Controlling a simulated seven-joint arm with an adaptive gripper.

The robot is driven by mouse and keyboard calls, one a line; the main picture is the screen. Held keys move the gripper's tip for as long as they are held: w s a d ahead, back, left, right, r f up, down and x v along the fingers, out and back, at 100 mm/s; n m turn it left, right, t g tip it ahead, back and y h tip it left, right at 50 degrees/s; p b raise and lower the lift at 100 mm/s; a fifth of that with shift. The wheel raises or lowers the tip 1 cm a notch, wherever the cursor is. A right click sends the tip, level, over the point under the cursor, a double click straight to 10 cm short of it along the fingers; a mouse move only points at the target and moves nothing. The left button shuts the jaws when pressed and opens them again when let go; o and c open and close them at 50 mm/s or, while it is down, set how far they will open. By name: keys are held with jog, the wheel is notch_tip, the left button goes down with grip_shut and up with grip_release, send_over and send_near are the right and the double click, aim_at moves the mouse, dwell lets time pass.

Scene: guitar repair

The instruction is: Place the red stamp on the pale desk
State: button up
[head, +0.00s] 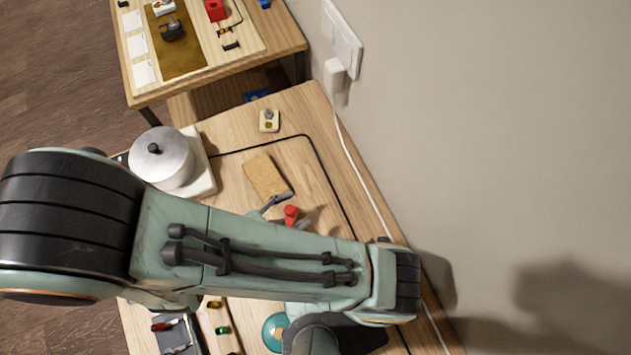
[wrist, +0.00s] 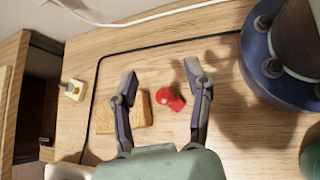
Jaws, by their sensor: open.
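In the wrist view the red stamp (wrist: 170,98) lies between my two fingers, closer to the right one, with gaps on both sides. My gripper (wrist: 161,75) is open and holds nothing. In the head view only the finger ends of my gripper (head: 290,208) show beside the stamp. A second light-wood desk (head: 290,35) stands farther back at the top of the head view.
A tan block (head: 265,175) lies close by the left finger in the wrist view. A lidded metal pot (head: 161,158) stands at the desk's left edge. A small cream box (head: 269,121) sits farther back. A dark cable crosses the desk. The wall bounds the right side.

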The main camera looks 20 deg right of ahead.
notch_tip(320, 180, up, 7)
jog(key=s+d+m+g+y, duration=0.1)
jog(key=m+g+y, duration=0.4)
jog(key=m, duration=0.6)
jog(key=shift+s+d+y, duration=0.15)
jog(key=shift+d+y, duration=0.4)
jog(key=shift+y, duration=0.25)
jog(key=shift+o, duration=0.7)
notch_tip(320, 180, up, 7)
jog(key=s+d+m+t+y, duration=0.1)
jog(key=s+m+y, duration=0.1)
jog(key=m+y, duration=0.2)
jog(key=shift+s+d+m+t, duration=0.3)
jog(key=shift+m+t, duration=0.1)
jog(key=shift+m, duration=0.8)
jog(key=shift+w, duration=0.1)
